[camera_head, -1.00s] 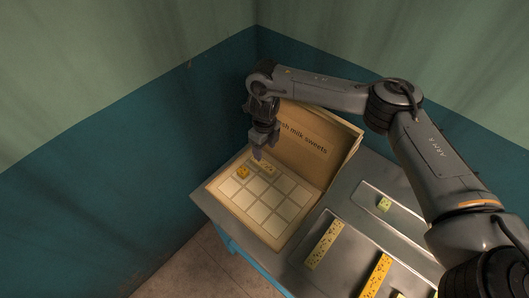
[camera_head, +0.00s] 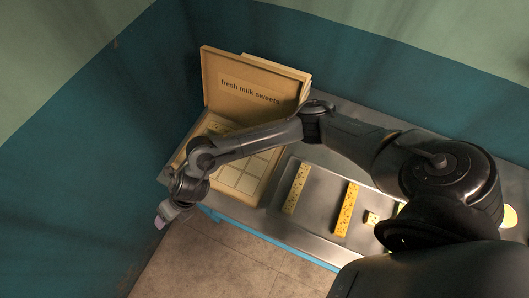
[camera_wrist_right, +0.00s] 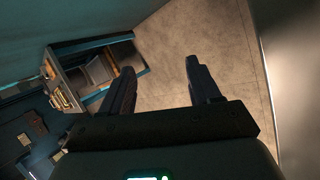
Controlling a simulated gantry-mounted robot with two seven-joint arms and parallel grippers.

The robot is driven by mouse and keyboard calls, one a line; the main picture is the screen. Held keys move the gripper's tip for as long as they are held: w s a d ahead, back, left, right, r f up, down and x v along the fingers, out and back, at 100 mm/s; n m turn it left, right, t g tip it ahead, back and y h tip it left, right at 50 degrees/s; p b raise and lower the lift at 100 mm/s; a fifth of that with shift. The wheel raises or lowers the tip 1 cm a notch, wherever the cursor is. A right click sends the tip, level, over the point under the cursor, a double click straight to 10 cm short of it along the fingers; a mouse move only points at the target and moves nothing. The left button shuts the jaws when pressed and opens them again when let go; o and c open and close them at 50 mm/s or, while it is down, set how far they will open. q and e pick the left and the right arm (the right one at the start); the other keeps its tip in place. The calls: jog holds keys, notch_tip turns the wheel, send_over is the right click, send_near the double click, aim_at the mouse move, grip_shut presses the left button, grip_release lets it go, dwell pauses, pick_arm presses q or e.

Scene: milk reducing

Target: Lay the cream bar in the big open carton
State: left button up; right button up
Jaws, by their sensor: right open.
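The big open carton (camera_head: 204,70) stands on the table at the left, its lid upright with "fresh milk sweets" on it. A pale speckled cream piece (camera_head: 220,125) shows in its back compartments, partly behind my arm. A longer pale cream bar with dark specks (camera_head: 297,188) lies in the metal tray (camera_head: 322,184). My right gripper (camera_head: 164,216) hangs beyond the table's front left edge, in front of the carton and apart from it. In the right wrist view its jaws (camera_wrist_right: 158,85) are open with only floor between them. My arm hides part of the carton. My left gripper is not in view.
A deeper yellow bar (camera_head: 346,209) and a small yellow cube (camera_head: 371,218) lie in the tray right of the cream bar. My right arm spans above the table. Teal walls close off the left and back. Open floor (camera_head: 225,262) lies in front.

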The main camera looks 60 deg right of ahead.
jog(key=s+a+r+m+t, duration=0.2)
jog(key=s+r+m+t, duration=0.25)
jog(key=m, duration=0.85)
jog(key=s+d+f+m+g+h, duration=0.1)
jog(key=s+d+m+h, duration=0.1)
jog(key=s+d+m, duration=0.3)
jog(key=s+d+f+m+g+h, duration=0.1)
jog(key=s+d+m, duration=0.4)
jog(key=d, duration=0.5)
jog(key=s+d+f+m+g+h, duration=0.1)
jog(key=s+d+m+g+h, duration=0.1)
jog(key=s+d+m, duration=0.4)
jog(key=shift+s+d+f+m+g+h, duration=0.15)
jog(key=shift+d+m+g, duration=0.1)
jog(key=shift+d+m, duration=0.3)
jog(key=shift+w+d+f+m+g+h, duration=0.1)
jog(key=shift+d+m+g+h, duration=0.15)
jog(key=shift+m, duration=0.5)
